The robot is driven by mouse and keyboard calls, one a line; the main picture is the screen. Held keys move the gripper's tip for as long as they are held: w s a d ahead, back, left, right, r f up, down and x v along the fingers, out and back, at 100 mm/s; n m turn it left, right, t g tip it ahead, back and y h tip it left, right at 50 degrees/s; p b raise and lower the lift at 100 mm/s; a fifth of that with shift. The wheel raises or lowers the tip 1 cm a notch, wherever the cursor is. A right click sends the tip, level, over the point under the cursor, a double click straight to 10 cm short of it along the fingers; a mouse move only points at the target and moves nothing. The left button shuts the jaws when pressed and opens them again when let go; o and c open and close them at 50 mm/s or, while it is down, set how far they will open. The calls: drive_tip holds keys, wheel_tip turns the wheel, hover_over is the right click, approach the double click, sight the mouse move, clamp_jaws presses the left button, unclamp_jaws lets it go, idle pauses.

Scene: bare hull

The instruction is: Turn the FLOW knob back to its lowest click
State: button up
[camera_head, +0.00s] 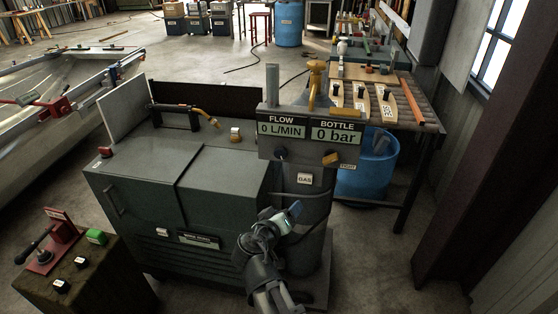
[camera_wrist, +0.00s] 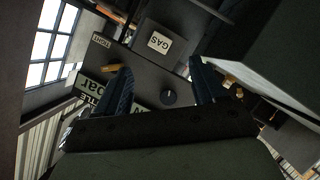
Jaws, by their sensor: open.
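The FLOW knob (camera_head: 281,154) is a small dark round knob on the grey panel under the FLOW display (camera_head: 281,130), which reads 0 L/MIN. In the wrist view the knob (camera_wrist: 168,97) shows a short pale mark and lies between my finger lines, apart from both fingers. My gripper (camera_head: 291,213) is in front of the gas cylinder, below the panel. In the wrist view my gripper (camera_wrist: 162,66) has its two dark fingers spread, with nothing held.
A yellow valve handle (camera_head: 331,158) sits right of the knob, under the BOTTLE display (camera_head: 336,134) reading 0 bar. A GAS label (camera_head: 305,178) is below. A green-grey cabinet (camera_head: 215,185) stands left; a blue barrel (camera_head: 367,170) and workbench (camera_head: 430,115) stand right.

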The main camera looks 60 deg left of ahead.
drive_tip(key=s+a+r+m+t+y, duration=0.1)
drive_tip(key=a+r+m+y, duration=0.1)
drive_tip(key=a+r+y, duration=0.3)
drive_tip(key=m, duration=0.3)
approach(280, 155)
drive_tip(key=x, duration=0.8)
drive_tip(key=shift+w, duration=0.15)
drive_tip(key=shift+c, duration=0.2)
drive_tip(key=c, duration=1)
